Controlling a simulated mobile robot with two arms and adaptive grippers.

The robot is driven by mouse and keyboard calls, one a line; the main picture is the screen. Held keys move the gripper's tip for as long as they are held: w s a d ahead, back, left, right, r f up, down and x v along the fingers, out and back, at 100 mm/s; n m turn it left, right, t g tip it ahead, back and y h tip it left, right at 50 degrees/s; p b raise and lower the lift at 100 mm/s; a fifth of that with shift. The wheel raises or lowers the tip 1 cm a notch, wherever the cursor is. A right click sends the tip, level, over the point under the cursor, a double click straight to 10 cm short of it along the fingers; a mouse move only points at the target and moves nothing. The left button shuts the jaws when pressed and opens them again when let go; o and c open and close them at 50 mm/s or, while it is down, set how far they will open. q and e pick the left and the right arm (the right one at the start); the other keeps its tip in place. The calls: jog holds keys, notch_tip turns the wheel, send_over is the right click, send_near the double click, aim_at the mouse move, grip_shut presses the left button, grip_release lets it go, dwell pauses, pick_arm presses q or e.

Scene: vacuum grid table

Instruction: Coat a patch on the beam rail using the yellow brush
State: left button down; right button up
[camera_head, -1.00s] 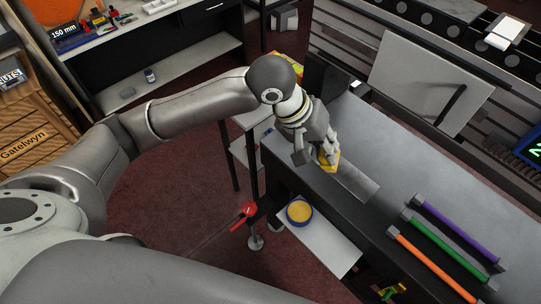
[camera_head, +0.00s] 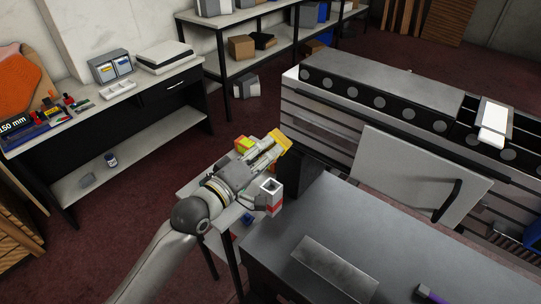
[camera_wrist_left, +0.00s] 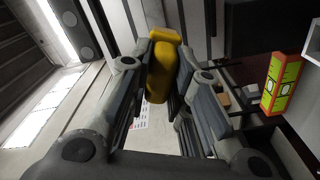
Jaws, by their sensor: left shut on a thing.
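My left gripper (camera_head: 266,153) is shut on the yellow brush (camera_head: 282,141), which sticks out past its fingertips. It is raised beyond the far left end of a dark grey flat top (camera_head: 300,225). In the left wrist view the brush (camera_wrist_left: 162,68) sits between the two dark fingers (camera_wrist_left: 158,85). A lighter rectangular patch (camera_head: 335,270) lies on the flat top, apart from the brush. A long rail with a row of round holes (camera_head: 380,100) runs behind; I cannot tell which surface is the beam rail. My right gripper is not in view.
A grey panel with a dark handle (camera_head: 415,180) leans before the rail. A white box (camera_head: 494,122) sits on the rail's right part. A purple bar (camera_head: 428,293) lies at the lower right. Shelves (camera_head: 270,45) stand at the back.

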aim_at(283, 139)
pick_arm(q)
jog(key=b+x, duration=0.1)
jog(key=x, duration=0.2)
jog(key=shift+w+d, duration=0.1)
jog(key=shift+d, duration=0.15)
jog(key=shift+w+d+b, duration=0.4)
jog(key=shift+w+b, duration=0.1)
jog(key=shift+w, duration=0.05)
jog(key=shift+w+d, duration=0.2)
jog(key=shift+w, duration=0.1)
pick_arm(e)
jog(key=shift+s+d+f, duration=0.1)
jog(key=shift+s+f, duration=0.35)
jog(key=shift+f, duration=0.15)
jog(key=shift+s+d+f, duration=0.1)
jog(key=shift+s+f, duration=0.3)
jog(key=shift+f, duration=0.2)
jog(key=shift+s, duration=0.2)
pick_arm(q)
jog(key=shift+w+d, duration=0.15)
jog(key=shift+w, duration=0.05)
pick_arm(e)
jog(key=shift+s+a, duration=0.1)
pick_arm(q)
jog(key=shift+w+d, duration=0.4)
jog(key=shift+w, duration=0.15)
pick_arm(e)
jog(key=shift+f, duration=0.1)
